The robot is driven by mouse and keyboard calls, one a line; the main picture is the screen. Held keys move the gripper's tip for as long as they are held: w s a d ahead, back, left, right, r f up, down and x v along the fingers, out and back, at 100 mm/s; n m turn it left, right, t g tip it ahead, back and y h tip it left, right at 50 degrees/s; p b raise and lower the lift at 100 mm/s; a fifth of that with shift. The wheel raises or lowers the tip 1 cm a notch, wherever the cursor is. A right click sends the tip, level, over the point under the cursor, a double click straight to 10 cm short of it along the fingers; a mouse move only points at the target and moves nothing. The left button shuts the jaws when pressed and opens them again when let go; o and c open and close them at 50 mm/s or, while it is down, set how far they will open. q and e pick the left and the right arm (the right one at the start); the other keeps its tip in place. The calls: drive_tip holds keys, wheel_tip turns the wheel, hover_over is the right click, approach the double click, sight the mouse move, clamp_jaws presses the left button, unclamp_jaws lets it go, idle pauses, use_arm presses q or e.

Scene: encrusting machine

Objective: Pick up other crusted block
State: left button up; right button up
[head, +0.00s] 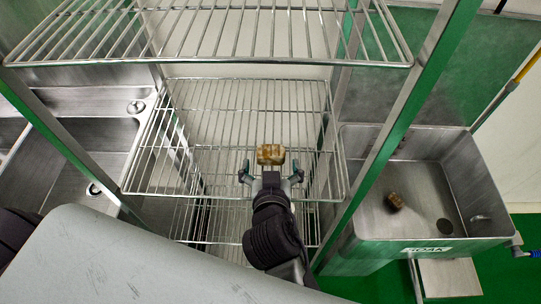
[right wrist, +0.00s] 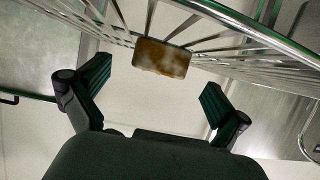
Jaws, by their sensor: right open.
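A brown crusted block (head: 271,154) sits on the middle wire shelf (head: 190,190) in the head view. It also shows in the right wrist view (right wrist: 161,57), beyond and between my fingertips. My right gripper (head: 271,172) is open, with a finger to either side and the block just ahead of it; the fingers look apart from the block. Its two fingers also show in the right wrist view (right wrist: 154,88). A second brown crusted block (head: 394,202) lies in the sink basin at the right. My left gripper does not show.
An upper wire shelf (head: 215,35) hangs above the block. A steel rack post (head: 400,125) stands between the shelves and the right sink (head: 450,175). Another steel sink (head: 95,150) is at the left. The middle shelf is otherwise bare.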

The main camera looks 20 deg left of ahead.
sight(271, 159)
drive_tip(key=b+x, duration=0.2)
drive_tip(key=x, duration=0.2)
drive_tip(key=shift+f, duration=0.1)
drive_tip(key=shift+w+a+f, duration=0.1)
drive_tip(key=shift+w+a, duration=0.05)
drive_tip(key=shift+w, duration=0.3)
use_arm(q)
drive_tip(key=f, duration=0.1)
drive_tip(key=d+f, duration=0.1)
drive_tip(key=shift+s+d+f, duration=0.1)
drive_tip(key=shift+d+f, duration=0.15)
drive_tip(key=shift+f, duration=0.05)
use_arm(e)
drive_tip(key=shift+s, duration=0.15)
drive_tip(key=shift+c, duration=1.2)
drive_tip(key=c, duration=0.8)
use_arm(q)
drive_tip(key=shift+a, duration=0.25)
use_arm(e)
drive_tip(key=shift+c, duration=1.2)
